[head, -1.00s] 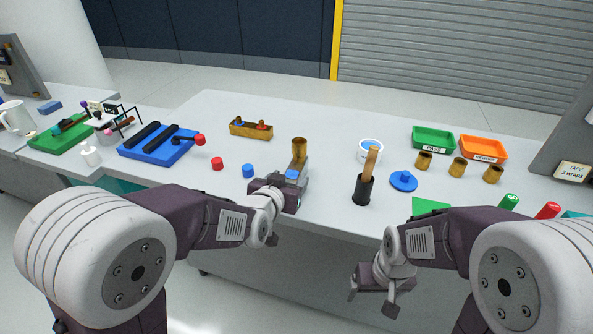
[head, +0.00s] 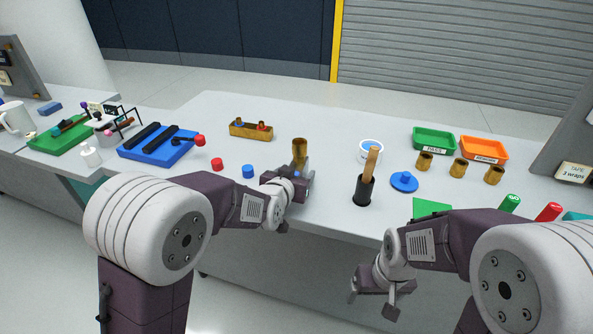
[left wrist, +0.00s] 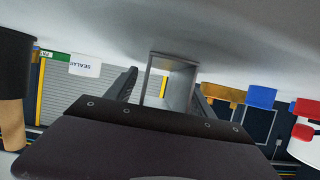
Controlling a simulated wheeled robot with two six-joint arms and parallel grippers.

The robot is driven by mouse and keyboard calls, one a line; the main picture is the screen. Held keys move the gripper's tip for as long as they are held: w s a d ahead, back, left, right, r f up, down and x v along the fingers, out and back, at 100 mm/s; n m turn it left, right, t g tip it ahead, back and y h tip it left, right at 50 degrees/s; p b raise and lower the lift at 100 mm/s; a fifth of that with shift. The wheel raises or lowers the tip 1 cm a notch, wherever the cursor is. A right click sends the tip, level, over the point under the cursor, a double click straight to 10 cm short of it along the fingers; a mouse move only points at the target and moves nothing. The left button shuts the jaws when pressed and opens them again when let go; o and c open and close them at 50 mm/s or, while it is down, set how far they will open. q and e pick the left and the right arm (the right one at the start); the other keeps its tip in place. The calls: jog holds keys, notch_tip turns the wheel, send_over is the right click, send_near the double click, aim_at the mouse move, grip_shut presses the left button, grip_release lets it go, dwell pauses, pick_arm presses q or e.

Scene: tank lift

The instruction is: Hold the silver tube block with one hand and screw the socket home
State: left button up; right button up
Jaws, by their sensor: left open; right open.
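The silver tube block (left wrist: 180,82) shows in the left wrist view as a hollow grey square tube with its open end facing the camera. It sits between the spread fingers of my left gripper (head: 296,176), which is open. In the head view the gripper mostly hides the block at the table's front edge. A brass cylinder (head: 299,149), likely the socket, stands upright just beyond the gripper; I cannot tell whether it touches the block. My right gripper (head: 372,298) is open and empty, low in front of the table edge.
A black holder with a wooden handle (head: 364,190) stands to the right, near a blue disc (head: 403,182). Several brass cups (head: 459,168) stand before the green tray (head: 433,135) and orange tray (head: 483,144). Red (head: 217,164) and blue (head: 248,171) caps lie left of the gripper.

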aim_at(303, 157)
pick_arm(q)
jog(key=shift+c, duration=0.3)
grip_shut()
jog(key=r, duration=0.1)
jog(key=r+p, duration=0.1)
jog(key=r, duration=0.1)
jog(key=d+r+p, duration=0.1)
jog(key=r, duration=0.1)
jog(key=shift+s+r, duration=0.15)
jog(key=shift+s, duration=0.1)
jog(key=s+d+r+p, duration=0.5)
jog(key=d+p, duration=0.1)
jog(key=d, duration=0.3)
jog(key=shift+s+r, duration=0.25)
jog(key=shift+r, duration=0.15)
